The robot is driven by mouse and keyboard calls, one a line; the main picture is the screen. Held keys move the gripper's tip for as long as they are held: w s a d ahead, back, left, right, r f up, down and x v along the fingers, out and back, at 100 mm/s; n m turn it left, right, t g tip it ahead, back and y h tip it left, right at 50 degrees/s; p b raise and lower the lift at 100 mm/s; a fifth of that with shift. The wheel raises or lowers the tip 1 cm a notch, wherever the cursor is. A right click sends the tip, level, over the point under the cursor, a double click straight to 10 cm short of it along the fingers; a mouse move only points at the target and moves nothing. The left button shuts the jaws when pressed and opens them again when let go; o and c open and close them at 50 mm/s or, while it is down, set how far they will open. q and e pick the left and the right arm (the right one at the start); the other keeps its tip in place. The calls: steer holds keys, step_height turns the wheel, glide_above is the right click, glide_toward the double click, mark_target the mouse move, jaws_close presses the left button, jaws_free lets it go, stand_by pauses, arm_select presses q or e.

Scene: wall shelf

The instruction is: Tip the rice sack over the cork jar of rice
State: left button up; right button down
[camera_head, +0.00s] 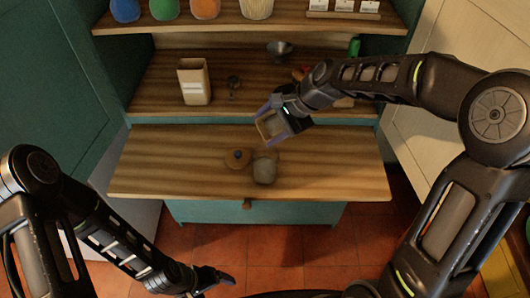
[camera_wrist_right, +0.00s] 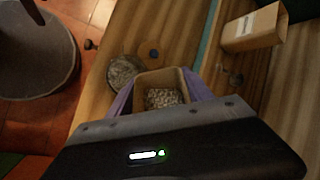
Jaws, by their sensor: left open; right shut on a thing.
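My right gripper (camera_head: 272,113) is shut on the rice sack (camera_head: 270,126), a tan open-topped pack held above the pull-out board. In the right wrist view the sack (camera_wrist_right: 146,82) sits between the purple fingers (camera_wrist_right: 160,92), with pale grains inside its mouth. A round cork lid (camera_head: 237,159) with a dark knob lies left of the jar. My left gripper (camera_head: 212,279) is open and empty, low in front.
A tan box (camera_head: 194,84) with a pale label stands on the shelf behind, beside a small dark item (camera_head: 233,83). A metal bowl (camera_head: 279,49) is further back. Coloured jars (camera_head: 164,9) line the upper shelf. The board's left part is clear.

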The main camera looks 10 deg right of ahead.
steer(key=shift+s+a+r+n+t+h, duration=0.15)
steer(key=shift+r+n+t+h, duration=0.15)
steer(key=shift+t+h, duration=0.35)
stand_by(2.4)
steer(key=shift+a+h+b, duration=0.1)
steer(key=shift+h+b, duration=0.25)
steer(key=shift+b, duration=0.2)
stand_by(0.7)
steer(key=shift+t+b, duration=0.25)
steer(key=shift+b, duration=0.1)
steer(key=shift+s+a+f+n+t+h+b, duration=0.2)
steer(key=shift+f+n+t+h+b, duration=0.3)
steer(key=shift+b, duration=2.2)
steer(key=shift+f, duration=0.1)
steer(key=shift+b, duration=0.85)
steer(key=shift+b, duration=0.6)
